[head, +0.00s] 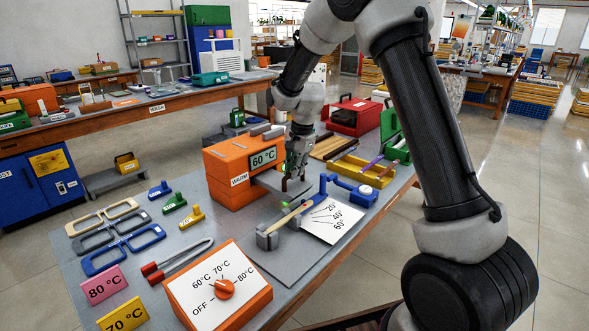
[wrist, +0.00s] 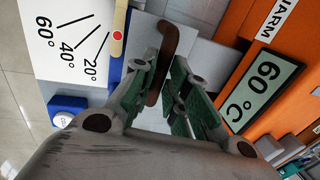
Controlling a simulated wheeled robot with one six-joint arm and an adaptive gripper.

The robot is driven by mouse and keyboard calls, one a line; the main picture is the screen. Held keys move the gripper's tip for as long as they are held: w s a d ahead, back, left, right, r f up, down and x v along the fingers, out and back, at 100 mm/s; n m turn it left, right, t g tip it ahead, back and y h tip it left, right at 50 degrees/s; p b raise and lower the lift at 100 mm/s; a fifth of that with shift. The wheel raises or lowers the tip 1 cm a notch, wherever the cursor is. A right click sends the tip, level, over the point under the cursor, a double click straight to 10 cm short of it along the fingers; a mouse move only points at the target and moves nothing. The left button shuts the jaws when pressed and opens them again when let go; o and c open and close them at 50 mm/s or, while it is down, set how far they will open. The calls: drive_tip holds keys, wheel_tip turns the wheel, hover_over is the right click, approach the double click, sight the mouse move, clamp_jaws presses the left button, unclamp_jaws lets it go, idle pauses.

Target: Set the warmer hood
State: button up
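The orange warmer (head: 222,191) stands on the near bench, its display (head: 263,159) reading 60 °C. A pale grey flat hood-like piece (head: 270,181) sits at its front right. A brown hooked handle (wrist: 167,55) shows in the wrist view. My gripper (head: 291,177) is low in front of the warmer. In the wrist view, my gripper (wrist: 165,65) has its green-padded fingers on either side of the handle, with a gap between them. Whether the pads touch the handle is unclear. An orange control box (head: 218,297) has a dial (head: 225,288) marked OFF, 60, 70 and 80 °C.
A blue fixture (head: 362,192) and a white angle card (head: 336,219) lie right of my gripper. Glasses frames (head: 105,219), small coloured blocks (head: 175,203), red-handled pliers (head: 178,262) and temperature cards (head: 103,284) occupy the left. A yellow tray (head: 362,172) stands behind.

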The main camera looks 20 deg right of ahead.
clamp_jaws()
hover_over(276, 179)
drive_tip(key=o, duration=0.6)
unclamp_jaws()
drive_tip(key=shift+o, duration=0.2)
wheel_tip(276, 179, up, 12)
drive_tip(key=s+d, duration=0.1)
drive_tip(key=s, duration=0.1)
drive_tip(key=shift+d, duration=0.15)
drive_tip(key=shift+f, duration=0.1)
